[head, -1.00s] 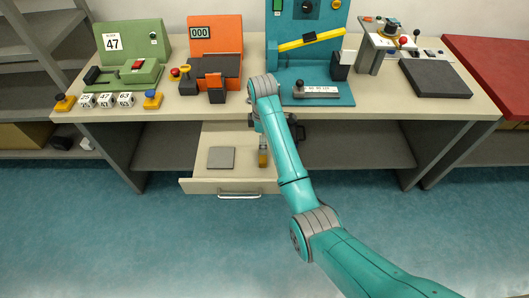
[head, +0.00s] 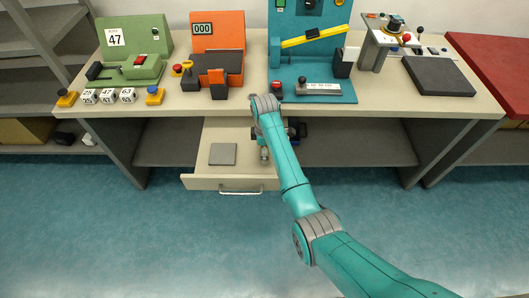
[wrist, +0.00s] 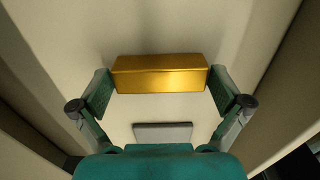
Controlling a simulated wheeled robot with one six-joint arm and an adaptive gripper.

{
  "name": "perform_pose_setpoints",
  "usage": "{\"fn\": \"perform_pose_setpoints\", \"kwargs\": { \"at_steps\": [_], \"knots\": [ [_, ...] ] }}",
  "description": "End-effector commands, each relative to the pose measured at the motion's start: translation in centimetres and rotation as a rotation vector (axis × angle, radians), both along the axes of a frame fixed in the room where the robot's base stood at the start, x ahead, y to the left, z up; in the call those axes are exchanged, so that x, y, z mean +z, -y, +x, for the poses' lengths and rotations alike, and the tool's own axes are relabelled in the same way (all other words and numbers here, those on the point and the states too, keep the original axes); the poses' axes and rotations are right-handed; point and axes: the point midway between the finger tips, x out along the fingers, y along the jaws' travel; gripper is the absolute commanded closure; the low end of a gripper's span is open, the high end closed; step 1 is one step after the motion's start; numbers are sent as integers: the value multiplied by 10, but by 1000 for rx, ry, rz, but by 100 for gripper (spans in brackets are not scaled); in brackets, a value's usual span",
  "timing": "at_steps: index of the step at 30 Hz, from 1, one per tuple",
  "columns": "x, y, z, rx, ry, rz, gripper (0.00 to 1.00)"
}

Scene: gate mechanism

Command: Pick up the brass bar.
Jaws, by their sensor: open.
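The brass bar (wrist: 160,75) lies in the open drawer (head: 200,180), crosswise in the wrist view. My gripper (wrist: 162,92) is open, with one finger pad at the left end of the bar and one at the right end. The pads look very close to the ends; I cannot tell whether they touch. In the head view, my arm hides the bar and most of my gripper.
A flat grey plate (head: 222,154) lies in the drawer to the left of my gripper; it also shows in the wrist view (wrist: 162,131). Drawer walls stand on both sides. The workbench (head: 190,108) above carries several coloured devices.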

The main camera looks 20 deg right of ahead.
Motion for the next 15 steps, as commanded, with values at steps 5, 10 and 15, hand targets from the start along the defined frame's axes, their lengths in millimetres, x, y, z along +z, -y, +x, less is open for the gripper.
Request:
{"fn": "perform_pose_setpoints", "kwargs": {
  "at_steps": [5, 10, 15],
  "knots": [
    [0, 0, 0, 0, 0, 0, 35],
    [1, 0, 1, 0, 1, 0, 58],
    [2, 0, 1, 0, 2, -1, 58]
  ]
}}
